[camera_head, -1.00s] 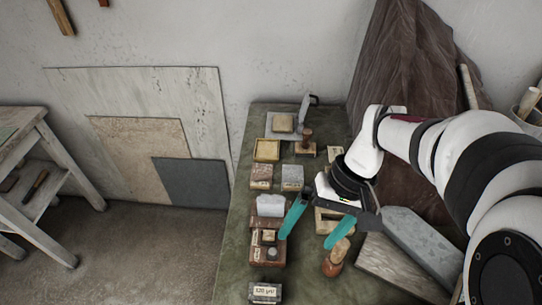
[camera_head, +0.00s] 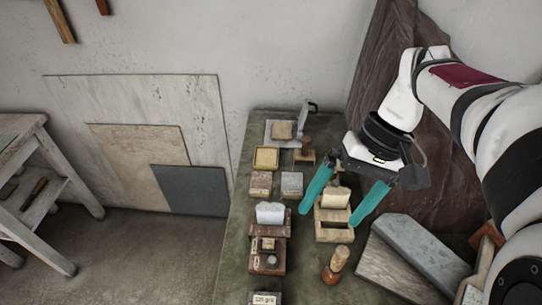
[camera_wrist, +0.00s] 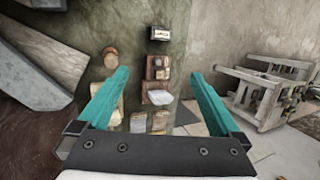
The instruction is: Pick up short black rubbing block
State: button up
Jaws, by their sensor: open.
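My gripper (camera_head: 328,217) is open and empty, its two teal fingers spread above the workbench. It also shows in the wrist view (camera_wrist: 160,73). A short dark block (camera_head: 265,298) with a pale grit label sits at the near end of the bench, cut by the bottom edge of the head view. In the wrist view the dark block (camera_wrist: 160,33) is whole, beyond the fingertips near the top. It best fits the black rubbing block, though its exact colour is hard to tell. My gripper is well apart from it.
A reddish wooden stand (camera_head: 268,257) and a white block (camera_head: 270,213) lie between. A wooden tray (camera_head: 333,234) is below my gripper. A wooden-handled tool (camera_head: 335,265) stands to the right, beside grey slabs (camera_head: 425,250). Reddish (camera_head: 260,182) and grey (camera_head: 292,184) blocks lie farther back.

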jog(key=s+a+f+m+h, duration=0.1)
jog(key=s+m, duration=0.1)
jog(key=s, duration=0.5)
jog(key=shift+f+t, duration=0.2)
jog(key=shift+t, duration=0.1)
jog(key=s+f+m, duration=0.1)
jog(key=s+f, duration=0.1)
jog(key=s+f+m+t, duration=0.1)
jog(key=s+f, duration=0.1)
jog(key=s, duration=0.1)
jog(key=s+f+m+h, duration=0.1)
jog(key=s+f+m, duration=0.1)
jog(key=s, duration=0.1)
jog(key=shift+s+a+f, duration=0.1)
jog(key=shift+s+a, duration=0.05)
jog(key=shift+a, duration=0.15)
jog(key=shift+c, duration=1.2)
